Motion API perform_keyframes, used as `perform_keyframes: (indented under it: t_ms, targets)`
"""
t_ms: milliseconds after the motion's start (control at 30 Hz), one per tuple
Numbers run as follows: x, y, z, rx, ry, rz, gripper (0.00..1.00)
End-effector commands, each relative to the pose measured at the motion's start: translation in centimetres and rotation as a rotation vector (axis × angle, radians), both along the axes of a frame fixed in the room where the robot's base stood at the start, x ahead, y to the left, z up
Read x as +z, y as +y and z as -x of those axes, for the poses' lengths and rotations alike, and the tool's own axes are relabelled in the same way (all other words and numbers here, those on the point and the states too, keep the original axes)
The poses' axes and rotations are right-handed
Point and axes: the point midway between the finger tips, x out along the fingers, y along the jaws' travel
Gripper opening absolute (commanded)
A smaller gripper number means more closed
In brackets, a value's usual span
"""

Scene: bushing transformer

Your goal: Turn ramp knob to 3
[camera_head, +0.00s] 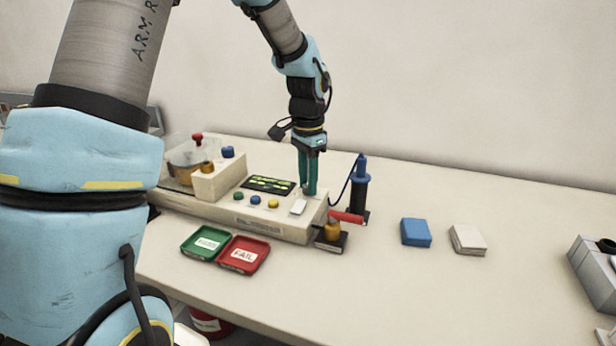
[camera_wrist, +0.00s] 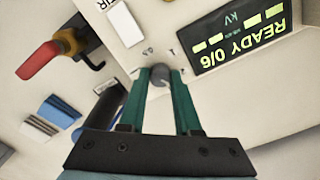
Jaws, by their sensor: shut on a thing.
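The ramp knob (camera_wrist: 158,75) is a small grey round knob on the beige tester's top panel, seen in the wrist view with small dial marks around it. My gripper (camera_wrist: 160,82) has its two green fingers closed around the knob, one on each side. In the head view my gripper (camera_head: 309,192) points straight down at the right end of the tester (camera_head: 250,222), and the knob is hidden behind the fingers. The knob's pointer and the number it shows cannot be made out.
A lit display (camera_wrist: 240,35) reading READY 0/6 sits beside the knob. A red-handled part (camera_head: 346,217) and a blue-topped post (camera_head: 359,180) stand close to the tester's right end. Green (camera_head: 207,253) and red (camera_head: 256,267) trays lie in front.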

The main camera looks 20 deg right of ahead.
Motion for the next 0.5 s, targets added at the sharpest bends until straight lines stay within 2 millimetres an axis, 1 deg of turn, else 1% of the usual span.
perform_keyframes:
  t_ms: [200,500]
  targets:
    - [0.19,0.06,0.03,-0.202,0.002,0.0,0.0]
    - [0.13,0.06,0.03,-0.428,0.002,0.0,0.0]
